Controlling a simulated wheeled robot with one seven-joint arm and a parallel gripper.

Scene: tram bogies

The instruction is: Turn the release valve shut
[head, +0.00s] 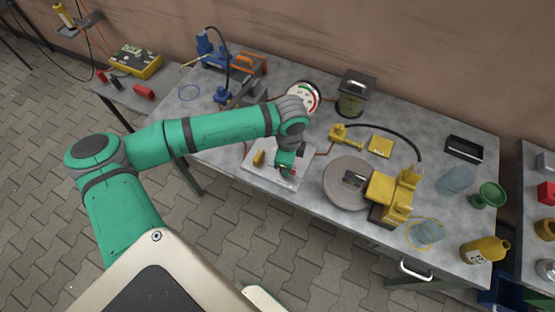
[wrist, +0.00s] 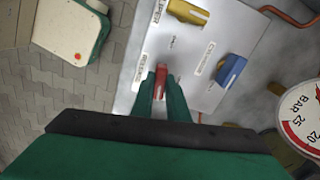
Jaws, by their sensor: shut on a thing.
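A pale valve panel (head: 262,174) lies on the grey workbench, and it fills the middle of the wrist view (wrist: 200,95). It carries a red valve handle (wrist: 161,74), a blue handle (wrist: 231,70) and a yellow handle (wrist: 188,12), each near a small printed label. My gripper (wrist: 163,84) is shut on the red handle, with one green finger on each side. In the head view my gripper (head: 286,170) hides much of the panel's right part.
A round pressure gauge (head: 303,97) stands behind the panel. To the right are a grey disc (head: 350,183) and a yellow machine part (head: 392,195). Blue fittings (head: 213,50) stand at the back left. The panel lies close to the bench's front edge.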

